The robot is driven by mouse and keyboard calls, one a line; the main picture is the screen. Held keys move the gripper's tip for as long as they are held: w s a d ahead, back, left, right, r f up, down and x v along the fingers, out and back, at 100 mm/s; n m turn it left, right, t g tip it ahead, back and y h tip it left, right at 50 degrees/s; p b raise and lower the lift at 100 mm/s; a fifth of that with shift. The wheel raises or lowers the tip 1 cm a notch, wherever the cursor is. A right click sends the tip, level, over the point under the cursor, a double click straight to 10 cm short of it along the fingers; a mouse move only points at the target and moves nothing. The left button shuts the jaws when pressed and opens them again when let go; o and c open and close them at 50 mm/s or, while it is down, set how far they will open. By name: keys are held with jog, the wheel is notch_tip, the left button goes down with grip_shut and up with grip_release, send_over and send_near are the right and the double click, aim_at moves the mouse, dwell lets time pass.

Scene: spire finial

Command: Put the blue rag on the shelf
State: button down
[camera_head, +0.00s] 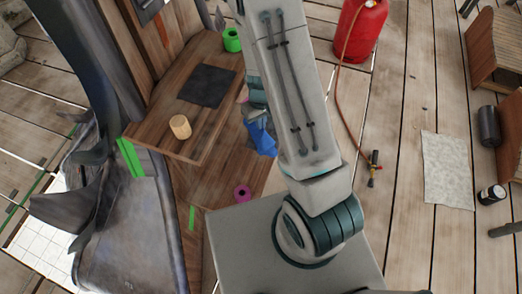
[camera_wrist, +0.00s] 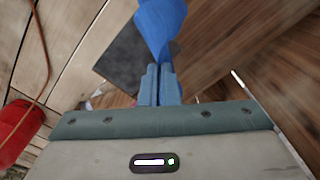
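The blue rag (camera_head: 262,137) hangs crumpled beside the right edge of the wooden shelf (camera_head: 212,118), just left of my arm. In the wrist view the rag (camera_wrist: 160,22) is at the top centre, right at the tips of my gripper (camera_wrist: 160,70). The two fingers are close together, shut on the rag. In the head view my arm hides most of the gripper. The shelf holds a dark square mat (camera_head: 207,86), a light wooden cylinder (camera_head: 180,127) and a green ring (camera_head: 232,40).
A magenta ring (camera_head: 242,193) lies on lower wood below the shelf. A red gas cylinder (camera_head: 362,30) with a hose stands on the plank floor at the back. A pale sheet (camera_head: 447,170) and a dark can (camera_head: 491,195) lie at right. Large dark curved metal stands left of the shelf.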

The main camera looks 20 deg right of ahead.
dwell(0.5)
jog(key=w+d+r+n, duration=0.2)
jog(key=w+d+n, duration=0.4)
jog(key=w+n, duration=0.4)
send_near(256, 168)
notch_tip(256, 168, down, 5)
jog(key=shift+f, duration=0.1)
jog(key=c, duration=2.1)
grip_release()
jog(key=o, duration=0.9)
